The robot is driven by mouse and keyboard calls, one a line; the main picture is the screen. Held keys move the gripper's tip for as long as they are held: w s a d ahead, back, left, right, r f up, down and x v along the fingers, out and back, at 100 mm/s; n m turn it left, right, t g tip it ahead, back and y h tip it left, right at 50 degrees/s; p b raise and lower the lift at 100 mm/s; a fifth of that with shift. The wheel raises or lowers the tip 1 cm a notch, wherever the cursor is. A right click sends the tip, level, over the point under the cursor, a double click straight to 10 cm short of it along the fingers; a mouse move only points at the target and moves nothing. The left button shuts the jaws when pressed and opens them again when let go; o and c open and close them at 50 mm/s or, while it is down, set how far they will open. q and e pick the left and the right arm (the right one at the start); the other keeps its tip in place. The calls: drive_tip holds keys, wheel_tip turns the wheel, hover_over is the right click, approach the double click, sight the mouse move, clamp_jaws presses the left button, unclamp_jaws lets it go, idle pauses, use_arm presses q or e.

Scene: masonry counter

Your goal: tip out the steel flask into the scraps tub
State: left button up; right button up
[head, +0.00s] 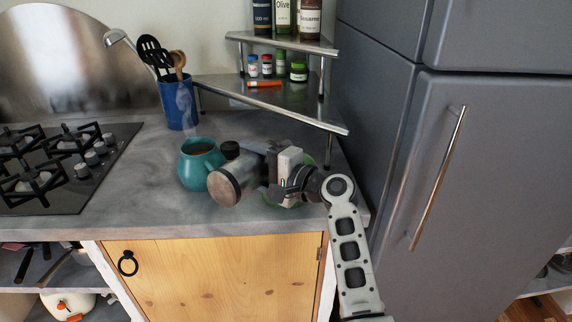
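The steel flask (236,180) is tipped well over in front of the teal jug, one round end facing down and left towards me. My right gripper (268,172) appears shut around the flask's right part; the fingers are partly hidden. A green rounded thing (309,160), perhaps the scraps tub, stands on the counter behind and below my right gripper. Mostly its rim shows, so its contents are hidden. Nothing is visibly pouring from the flask. My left gripper is not in view.
A steaming teal jug (194,172) stands just left of the flask. A small black round thing (230,149) shows behind it. A blue utensil holder (178,106), hob (55,170) and corner shelf (275,95) surround the counter. A grey fridge (430,150) blocks the right.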

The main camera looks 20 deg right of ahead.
drive_tip(key=shift+r, duration=0.1)
idle(0.7)
drive_tip(key=shift+w+d+r+m, duration=0.15)
drive_tip(key=shift+r+m, duration=0.15)
drive_tip(key=shift+m, duration=0.15)
drive_tip(key=shift+w+d+r+m, duration=0.1)
drive_tip(key=shift+r+m, duration=0.2)
drive_tip(key=shift+m, duration=0.15)
idle(1.0)
